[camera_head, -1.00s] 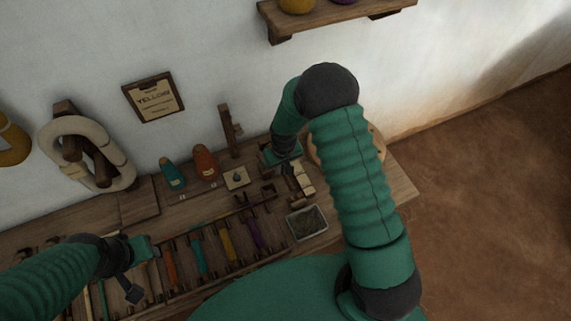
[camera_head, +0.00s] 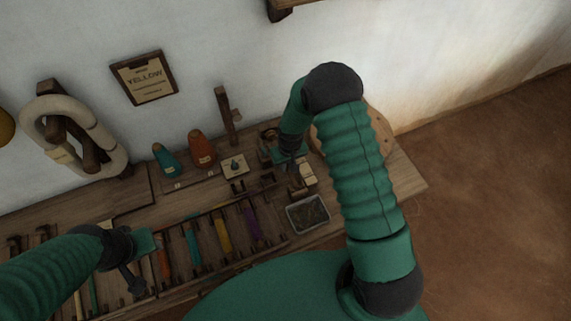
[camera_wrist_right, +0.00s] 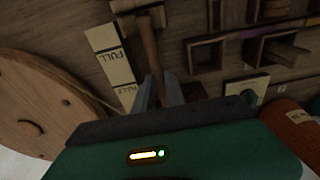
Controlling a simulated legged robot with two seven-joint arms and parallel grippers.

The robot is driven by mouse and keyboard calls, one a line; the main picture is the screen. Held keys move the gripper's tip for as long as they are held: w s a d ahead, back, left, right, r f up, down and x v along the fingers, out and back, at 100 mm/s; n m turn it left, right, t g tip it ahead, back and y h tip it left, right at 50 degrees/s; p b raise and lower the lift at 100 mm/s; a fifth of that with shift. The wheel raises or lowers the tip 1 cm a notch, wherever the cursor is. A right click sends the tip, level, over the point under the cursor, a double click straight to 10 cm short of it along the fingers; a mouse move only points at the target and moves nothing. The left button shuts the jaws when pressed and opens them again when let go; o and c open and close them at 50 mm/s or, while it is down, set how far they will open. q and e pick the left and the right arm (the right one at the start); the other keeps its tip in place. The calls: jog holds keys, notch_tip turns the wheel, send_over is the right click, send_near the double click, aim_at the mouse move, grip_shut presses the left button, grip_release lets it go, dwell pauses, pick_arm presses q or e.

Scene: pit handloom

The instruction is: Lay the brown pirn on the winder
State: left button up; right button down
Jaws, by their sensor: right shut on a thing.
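My right gripper (camera_head: 288,162) is over the right end of the bench, with its forearm hiding part of the area. In the right wrist view my right gripper (camera_wrist_right: 160,98) is shut on the brown pirn (camera_wrist_right: 149,48), a slim wooden stick pointing away from the fingers. The pirn's far end is at a small dark wooden block (camera_wrist_right: 145,17); whether it rests on it I cannot tell. The winder's round wooden wheel (camera_wrist_right: 42,108) is left of the fingers, with a cord beside it; the wheel (camera_head: 378,130) is partly behind my right arm. My left gripper (camera_head: 132,274) hangs over the rack, its jaws unclear.
FULL and HALF cards (camera_wrist_right: 110,55) lie beside the pirn. A grey tray (camera_head: 308,214) sits at the bench's front right. Orange (camera_head: 201,150) and teal (camera_head: 166,160) cones stand at the back. A rack of coloured pirns (camera_head: 222,232) fills the front. A YELLOW sign (camera_head: 145,77) hangs behind.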

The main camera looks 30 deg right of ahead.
jog(key=shift+d+f, duration=0.1)
jog(key=shift+d, duration=0.2)
jog(key=c, duration=1.8)
grip_release()
jog(key=shift+d, duration=0.15)
jog(key=shift+o, duration=2.4)
jog(key=shift+a, duration=0.2)
jog(key=shift+o, duration=0.4)
jog(key=shift+a, duration=0.4)
jog(key=shift+o, duration=1.2)
jog(key=shift+d, duration=0.35)
pick_arm(q)
jog(key=shift+d, duration=0.25)
jog(key=shift+a, duration=0.2)
pick_arm(e)
jog(key=shift+a, duration=0.1)
